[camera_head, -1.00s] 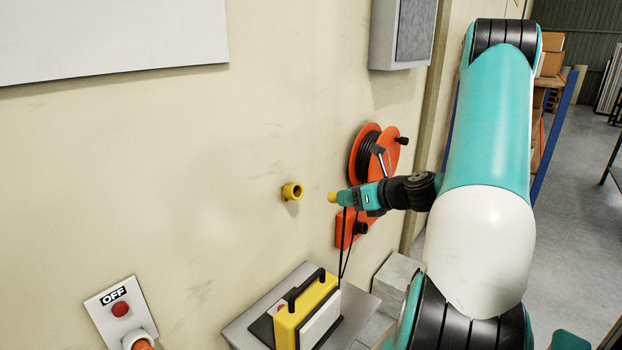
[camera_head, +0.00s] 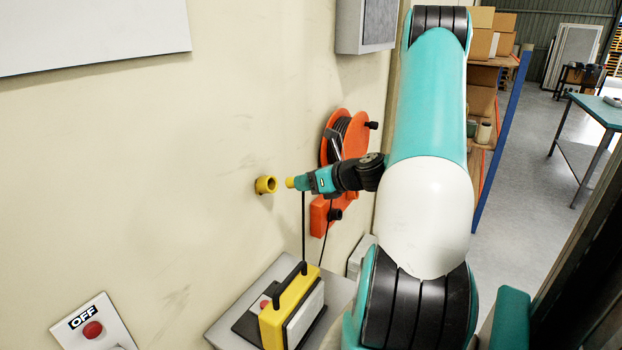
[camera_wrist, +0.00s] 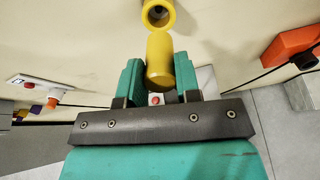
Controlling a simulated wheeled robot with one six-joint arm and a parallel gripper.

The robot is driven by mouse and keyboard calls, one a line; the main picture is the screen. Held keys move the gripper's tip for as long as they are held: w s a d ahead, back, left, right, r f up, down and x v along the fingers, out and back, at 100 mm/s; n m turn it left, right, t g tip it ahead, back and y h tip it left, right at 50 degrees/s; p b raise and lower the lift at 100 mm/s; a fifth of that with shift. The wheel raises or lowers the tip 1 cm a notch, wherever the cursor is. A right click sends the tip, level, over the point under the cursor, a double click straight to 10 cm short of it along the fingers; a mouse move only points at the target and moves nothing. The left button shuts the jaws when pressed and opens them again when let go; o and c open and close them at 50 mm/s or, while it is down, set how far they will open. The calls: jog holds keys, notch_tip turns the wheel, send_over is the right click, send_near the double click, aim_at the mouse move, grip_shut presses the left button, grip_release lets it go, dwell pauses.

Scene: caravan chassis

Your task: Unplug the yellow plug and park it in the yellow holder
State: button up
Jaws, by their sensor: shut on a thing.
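The yellow plug (camera_wrist: 160,62) is between the green fingers of my gripper (camera_wrist: 158,85), which is shut on it. In the head view the plug (camera_head: 290,183) points left from my gripper (camera_head: 304,183). The yellow holder (camera_head: 266,185) is a short round socket on the cream wall, just left of the plug tip with a small gap. A black cable hangs from the plug toward the yellow and black box below.
An orange cable reel (camera_head: 345,140) hangs on the wall behind my gripper. The yellow and black box (camera_head: 290,308) stands on a grey ledge below. An OFF panel (camera_head: 88,328) with a red button is at lower left. The wall left of the holder is clear.

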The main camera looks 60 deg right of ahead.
jog(key=shift+x, duration=2.2)
jog(key=shift+r+p, duration=0.15)
jog(key=shift+p, duration=1)
jog(key=shift+p+x, duration=0.3)
jog(key=shift+x, duration=1.85)
jog(key=o, duration=1)
jog(key=b+v, duration=0.5)
jog(key=v, duration=1.2)
jog(key=shift+s+r, duration=0.15)
jog(key=shift+s, duration=0.05)
jog(key=shift+w+a, duration=0.1)
